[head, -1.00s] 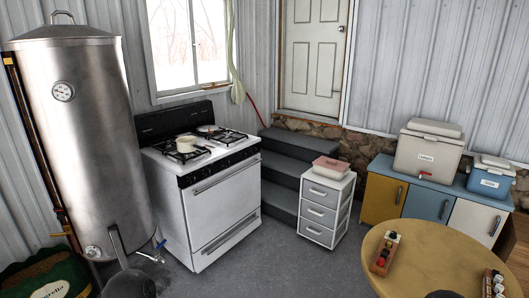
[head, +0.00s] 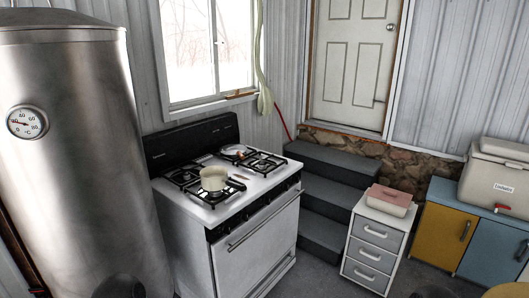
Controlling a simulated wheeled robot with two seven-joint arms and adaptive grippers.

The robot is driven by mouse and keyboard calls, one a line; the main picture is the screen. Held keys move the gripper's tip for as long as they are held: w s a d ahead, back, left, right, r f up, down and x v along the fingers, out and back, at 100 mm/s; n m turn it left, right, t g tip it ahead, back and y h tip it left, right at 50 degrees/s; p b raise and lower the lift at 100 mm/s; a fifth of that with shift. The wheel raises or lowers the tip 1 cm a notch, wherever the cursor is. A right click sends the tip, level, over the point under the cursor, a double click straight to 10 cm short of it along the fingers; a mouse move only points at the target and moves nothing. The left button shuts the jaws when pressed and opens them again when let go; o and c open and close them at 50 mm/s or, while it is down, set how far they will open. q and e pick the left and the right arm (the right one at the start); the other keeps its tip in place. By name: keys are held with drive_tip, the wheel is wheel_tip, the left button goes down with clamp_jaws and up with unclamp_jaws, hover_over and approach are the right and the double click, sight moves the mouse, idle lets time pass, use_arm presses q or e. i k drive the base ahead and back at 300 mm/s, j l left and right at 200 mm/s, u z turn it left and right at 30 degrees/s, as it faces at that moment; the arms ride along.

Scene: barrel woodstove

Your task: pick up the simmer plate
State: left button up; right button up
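A flat, round, grey disc that looks like the simmer plate (head: 234,151) lies at the back of the white stove top, by the rear burners. It is small in the head view, so its details are hard to make out. A cream pot (head: 214,179) stands on a front burner of the stove (head: 255,243), nearer to me than the disc. Neither of my grippers shows; only dark rounded parts, probably of my arms, reach in at the bottom edge.
A large steel tank (head: 85,150) stands close on the left. Dark steps (head: 325,205) and a white drawer unit (head: 370,245) with a pink-lidded box (head: 390,200) stand right of the stove. A cabinet (head: 443,235) bears a cooler (head: 497,175). Part of a round table (head: 512,291) shows at bottom right.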

sight(230, 150)
drive_tip(key=i+l, duration=0.25)
drive_tip(key=i, duration=0.2)
drive_tip(key=i+l, duration=0.2)
drive_tip(key=i, duration=0.25)
drive_tip(key=i+l, duration=0.25)
drive_tip(key=i, duration=0.25)
drive_tip(key=i+l+u, duration=0.1)
drive_tip(key=i, duration=0.35)
drive_tip(key=l, duration=0.1)
